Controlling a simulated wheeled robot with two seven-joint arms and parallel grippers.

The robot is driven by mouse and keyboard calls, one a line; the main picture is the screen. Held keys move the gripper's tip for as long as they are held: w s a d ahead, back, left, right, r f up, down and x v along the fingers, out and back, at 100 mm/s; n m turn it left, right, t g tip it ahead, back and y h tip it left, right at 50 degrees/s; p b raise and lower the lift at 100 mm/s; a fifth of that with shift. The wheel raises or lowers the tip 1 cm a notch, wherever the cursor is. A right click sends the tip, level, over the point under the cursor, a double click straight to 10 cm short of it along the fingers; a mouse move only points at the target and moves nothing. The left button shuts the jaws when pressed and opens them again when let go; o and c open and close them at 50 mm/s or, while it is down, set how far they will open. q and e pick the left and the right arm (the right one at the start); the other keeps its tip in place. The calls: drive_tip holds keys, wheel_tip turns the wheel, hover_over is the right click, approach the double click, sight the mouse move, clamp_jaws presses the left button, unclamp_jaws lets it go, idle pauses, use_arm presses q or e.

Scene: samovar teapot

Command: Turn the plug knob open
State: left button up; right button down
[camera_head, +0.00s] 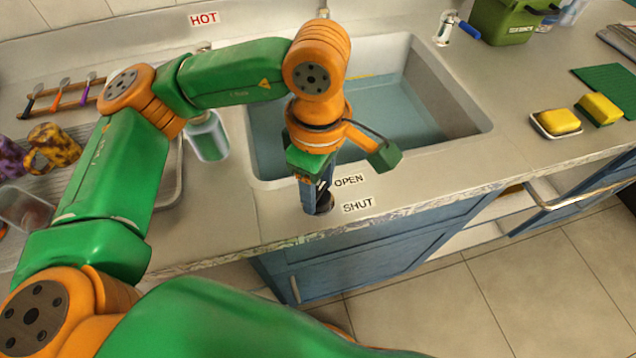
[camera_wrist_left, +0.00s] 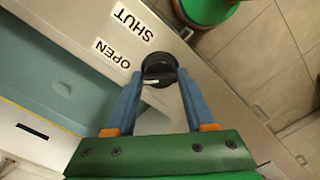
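The black round plug knob (camera_wrist_left: 160,70) with a white mark sits on the counter's front rim. In the head view the knob (camera_head: 325,202) is partly hidden behind my left gripper's fingers. The printed words OPEN (camera_head: 349,180) and SHUT (camera_head: 358,204) lie beside it, and the wrist view also shows OPEN (camera_wrist_left: 112,53) and SHUT (camera_wrist_left: 133,22). My left gripper (camera_head: 315,205) points down at the knob. Its blue fingertips (camera_wrist_left: 160,76) stand on either side of the knob, very close to it; whether they press on it I cannot tell. My right gripper does not show.
The sink basin (camera_head: 400,95) lies just behind the knob. A soap bottle (camera_head: 208,137) stands left of the basin. A yellow sponge (camera_head: 557,121) sits on a dish at the right. The blue cabinet (camera_head: 370,250) is below the counter edge, with an open shelf beside it.

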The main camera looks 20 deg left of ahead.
sight(318, 191)
use_arm(q)
drive_tip(key=o, duration=0.3)
wheel_tip(318, 191, up, 7)
drive_tip(key=shift+r, duration=0.1)
idle(0.5)
